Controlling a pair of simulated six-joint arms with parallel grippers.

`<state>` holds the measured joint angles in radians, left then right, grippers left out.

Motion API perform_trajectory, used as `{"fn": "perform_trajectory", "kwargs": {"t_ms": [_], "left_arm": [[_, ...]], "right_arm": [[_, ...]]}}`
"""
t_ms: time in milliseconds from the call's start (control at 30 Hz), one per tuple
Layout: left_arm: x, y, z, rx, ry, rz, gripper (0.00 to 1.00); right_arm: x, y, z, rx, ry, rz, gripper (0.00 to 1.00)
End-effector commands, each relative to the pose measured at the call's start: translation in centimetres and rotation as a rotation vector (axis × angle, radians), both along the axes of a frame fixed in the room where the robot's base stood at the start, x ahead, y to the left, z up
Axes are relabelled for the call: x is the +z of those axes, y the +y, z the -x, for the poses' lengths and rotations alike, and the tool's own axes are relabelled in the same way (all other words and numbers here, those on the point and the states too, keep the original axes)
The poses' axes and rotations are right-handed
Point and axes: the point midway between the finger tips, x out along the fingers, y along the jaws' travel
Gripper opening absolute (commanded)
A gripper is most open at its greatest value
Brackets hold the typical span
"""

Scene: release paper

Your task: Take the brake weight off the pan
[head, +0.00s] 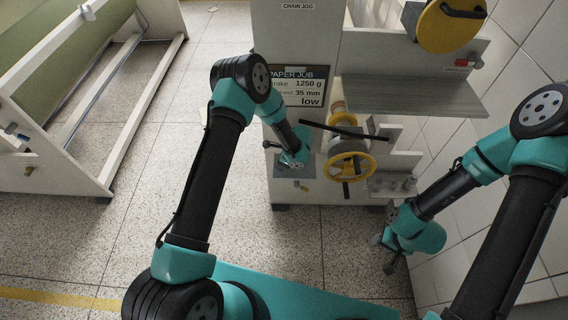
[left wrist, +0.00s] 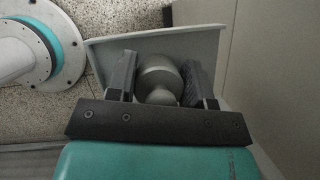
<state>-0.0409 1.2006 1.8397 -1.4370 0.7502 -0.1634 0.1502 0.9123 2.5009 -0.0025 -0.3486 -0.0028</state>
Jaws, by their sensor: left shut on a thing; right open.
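The brake weight (left wrist: 160,82) is a rounded grey metal piece between the two dark fingers of my left gripper (left wrist: 160,92). The left gripper is shut on it. The light grey pan (left wrist: 205,42) lies behind and around the weight in the left wrist view; I cannot tell whether the weight touches it. In the head view my left gripper (head: 287,166) is at the pan on the front of the white machine, and its wrist mostly hides the weight. My right gripper (head: 387,252) is open and empty, low at the right, below a small shelf.
Several grey weights (head: 393,184) stand on the small shelf right of the yellow handwheel (head: 350,166). A job sign (head: 300,88) reads brake 1250 g, low. A grey ledge (head: 410,96) juts out above. A white frame (head: 50,170) stands left; the floor between is clear.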

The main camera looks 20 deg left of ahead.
Motion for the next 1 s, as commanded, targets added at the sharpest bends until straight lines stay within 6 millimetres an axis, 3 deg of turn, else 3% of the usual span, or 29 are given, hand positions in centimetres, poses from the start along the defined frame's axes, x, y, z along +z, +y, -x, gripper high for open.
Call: {"fn": "perform_trajectory", "kwargs": {"t_ms": [367,600,1000], "left_arm": [[0.7,0.0,-0.1,0.001,-0.001,0.000,0.06],[3.8,0.0,-0.1,-0.001,-0.004,-0.001,0.06],[4.4,-2.6,8.8,-0.004,0.003,-0.002,0.06]], "right_arm": [[0.0,0.0,0.0,0.000,0.000,0.000,0.43],[0.0,0.0,0.0,0.000,0.000,0.000,0.43],[0.0,0.0,0.0,0.000,0.000,0.000,0.43]]}}
